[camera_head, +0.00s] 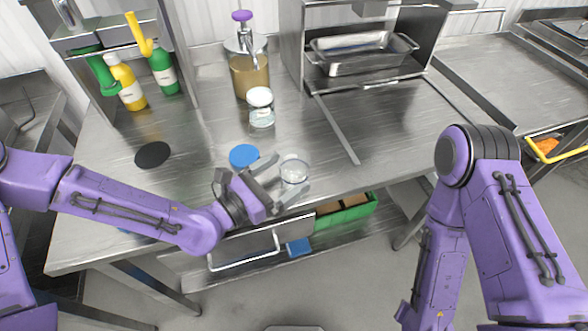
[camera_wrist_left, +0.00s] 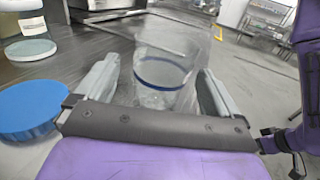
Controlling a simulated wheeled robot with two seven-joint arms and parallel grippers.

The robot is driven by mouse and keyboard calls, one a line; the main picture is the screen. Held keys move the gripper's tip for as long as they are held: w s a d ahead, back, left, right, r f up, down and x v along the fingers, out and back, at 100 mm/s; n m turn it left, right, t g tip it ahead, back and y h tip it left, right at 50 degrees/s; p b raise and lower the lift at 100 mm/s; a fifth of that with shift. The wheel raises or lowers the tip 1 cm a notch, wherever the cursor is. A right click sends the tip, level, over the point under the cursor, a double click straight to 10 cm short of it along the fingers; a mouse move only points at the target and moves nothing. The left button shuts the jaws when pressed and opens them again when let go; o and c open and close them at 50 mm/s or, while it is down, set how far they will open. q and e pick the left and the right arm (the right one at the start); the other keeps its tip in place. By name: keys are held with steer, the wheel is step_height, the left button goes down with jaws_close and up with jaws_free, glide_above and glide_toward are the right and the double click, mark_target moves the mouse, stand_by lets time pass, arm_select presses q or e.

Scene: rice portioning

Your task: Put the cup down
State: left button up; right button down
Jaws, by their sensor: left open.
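The clear cup (camera_head: 294,170) stands on the steel table (camera_head: 330,150) near its front edge, with a blue band near its rim in the left wrist view (camera_wrist_left: 162,72). My left gripper (camera_head: 291,176) is open, with one finger on each side of the cup. In the left wrist view the fingers (camera_wrist_left: 160,90) show a small gap to the cup on both sides. My right arm is at the right of the head view; its gripper is out of view.
A blue lid (camera_head: 244,156) and a white-capped jar (camera_head: 261,108) are left of and behind the cup. A dispenser with a purple top (camera_head: 247,70) stands farther back. A black disc (camera_head: 152,154) lies left. The table right of the cup is mostly clear.

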mark_target(304, 162)
arm_select(q)
steer(key=p+x, duration=0.1)
steer(key=x, duration=0.3)
steer(key=shift+s+d+r, duration=0.15)
steer(key=shift+r, duration=0.05)
steer(key=shift+w+d, duration=0.2)
steer(key=shift+d, duration=0.05)
steer(key=shift+w+f, duration=0.15)
steer(key=shift+w, duration=0.05)
steer(key=c, duration=1.1)
